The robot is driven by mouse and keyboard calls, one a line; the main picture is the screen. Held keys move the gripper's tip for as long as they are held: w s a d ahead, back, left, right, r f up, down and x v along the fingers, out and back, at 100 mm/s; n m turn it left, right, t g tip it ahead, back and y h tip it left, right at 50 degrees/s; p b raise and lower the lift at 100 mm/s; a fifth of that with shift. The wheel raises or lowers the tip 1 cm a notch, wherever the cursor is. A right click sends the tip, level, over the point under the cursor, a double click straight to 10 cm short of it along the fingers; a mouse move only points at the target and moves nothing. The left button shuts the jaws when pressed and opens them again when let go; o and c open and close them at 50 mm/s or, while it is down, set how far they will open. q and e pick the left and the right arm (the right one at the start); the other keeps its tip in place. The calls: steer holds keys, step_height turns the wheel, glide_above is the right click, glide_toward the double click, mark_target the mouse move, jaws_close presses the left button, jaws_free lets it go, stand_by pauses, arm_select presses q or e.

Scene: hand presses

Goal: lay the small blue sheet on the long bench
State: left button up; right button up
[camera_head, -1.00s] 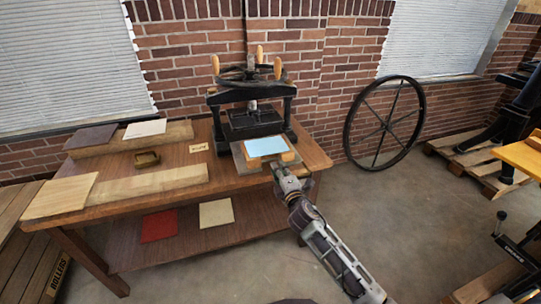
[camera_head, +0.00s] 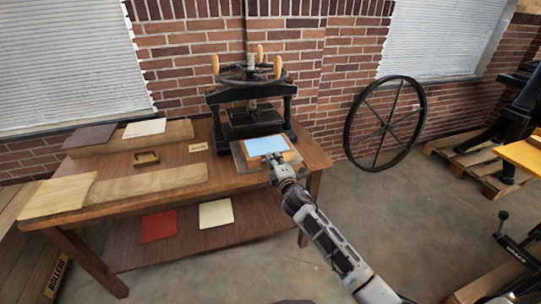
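The small light-blue sheet (camera_head: 266,145) lies flat on an orange-brown wooden block (camera_head: 290,155), which sits on a grey plate (camera_head: 243,158) in front of the black press. These are on the long brown wooden bench (camera_head: 230,184), near its right end. My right gripper (camera_head: 274,160) reaches in from the lower right, with its fingertips at the near edge of the block and sheet. The fingers are too small to show whether they are open, shut, or touching the sheet. My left gripper is not in view.
The black press (camera_head: 252,105) with a handwheel stands behind the sheet. Pale boards (camera_head: 150,184), a small wooden tray (camera_head: 146,158) and a cream sheet (camera_head: 145,128) lie on the bench. Red (camera_head: 158,226) and cream sheets (camera_head: 215,213) lie on its lower shelf.

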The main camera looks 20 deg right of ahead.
mark_target(271, 147)
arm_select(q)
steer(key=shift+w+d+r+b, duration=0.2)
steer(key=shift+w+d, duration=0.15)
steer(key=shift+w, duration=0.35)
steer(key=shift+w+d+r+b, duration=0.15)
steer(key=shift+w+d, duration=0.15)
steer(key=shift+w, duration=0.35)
arm_select(e)
steer(key=shift+w+a, duration=0.1)
steer(key=shift+w, duration=2.1)
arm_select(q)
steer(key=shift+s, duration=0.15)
arm_select(e)
steer(key=shift+c, duration=0.2)
jaws_close()
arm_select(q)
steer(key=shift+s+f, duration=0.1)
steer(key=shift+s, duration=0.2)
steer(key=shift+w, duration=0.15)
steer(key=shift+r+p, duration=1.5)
arm_select(e)
steer(key=shift+r, duration=1.55)
